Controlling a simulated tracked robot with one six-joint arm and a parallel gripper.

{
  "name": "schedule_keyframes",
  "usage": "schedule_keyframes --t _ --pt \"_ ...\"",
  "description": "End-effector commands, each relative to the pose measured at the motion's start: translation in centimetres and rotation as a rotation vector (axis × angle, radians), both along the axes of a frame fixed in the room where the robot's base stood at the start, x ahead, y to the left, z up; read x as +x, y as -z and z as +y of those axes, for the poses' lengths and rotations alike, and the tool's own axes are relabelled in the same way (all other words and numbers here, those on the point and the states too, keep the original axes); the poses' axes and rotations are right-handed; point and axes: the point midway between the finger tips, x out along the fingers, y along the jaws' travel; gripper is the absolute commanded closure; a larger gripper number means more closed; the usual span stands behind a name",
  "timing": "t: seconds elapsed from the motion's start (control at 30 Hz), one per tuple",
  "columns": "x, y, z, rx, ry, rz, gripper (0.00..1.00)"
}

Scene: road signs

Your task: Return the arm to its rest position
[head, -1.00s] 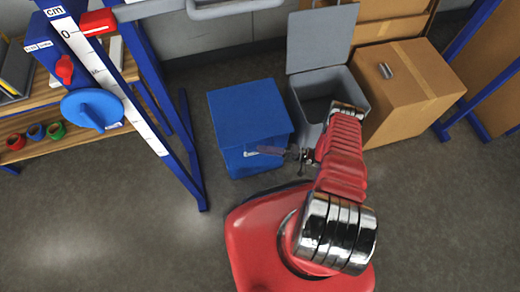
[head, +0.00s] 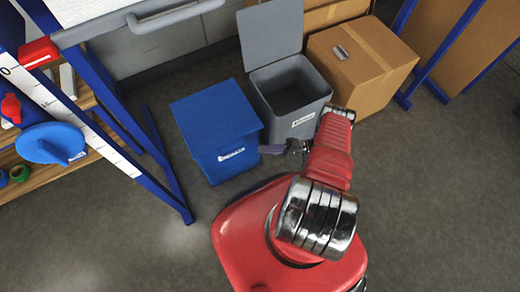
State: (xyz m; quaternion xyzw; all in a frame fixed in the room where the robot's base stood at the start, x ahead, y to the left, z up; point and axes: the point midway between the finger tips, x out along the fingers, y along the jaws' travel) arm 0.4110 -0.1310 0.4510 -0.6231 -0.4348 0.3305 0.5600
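My gripper (head: 274,149) is at the end of my red arm (head: 328,160), pointing left in front of the blue box and the grey bin. It is dark and small in the picture, and I cannot tell whether its fingers are open or shut. I see no object clearly held in it. The arm reaches forward above my red base (head: 250,240).
A closed blue box (head: 212,115) and an open grey bin (head: 308,122) stand ahead. A cardboard box (head: 385,75) with a small metal cylinder (head: 342,53) on top is at right. A blue-framed shelf (head: 165,175) stands left. Floor at right is clear.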

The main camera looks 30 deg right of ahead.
Motion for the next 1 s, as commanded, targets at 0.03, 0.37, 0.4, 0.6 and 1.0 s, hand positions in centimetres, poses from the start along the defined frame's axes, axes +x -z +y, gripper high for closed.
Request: schedule_keyframes --t 0.03,0.37,0.4,0.6,1.0 --pt "0.0 0.0 0.0 0.0 0.0 0.0 0.81" --pt "0.0 0.0 0.0 0.0 0.0 0.0 0.81" --pt "0.0 0.0 0.0 0.0 0.0 0.0 0.81" --pt "0.0 0.0 0.0 0.004 -0.001 0.01 0.81" --pt "-2.3 2.6 1.9 0.045 -0.064 0.335 0.81"
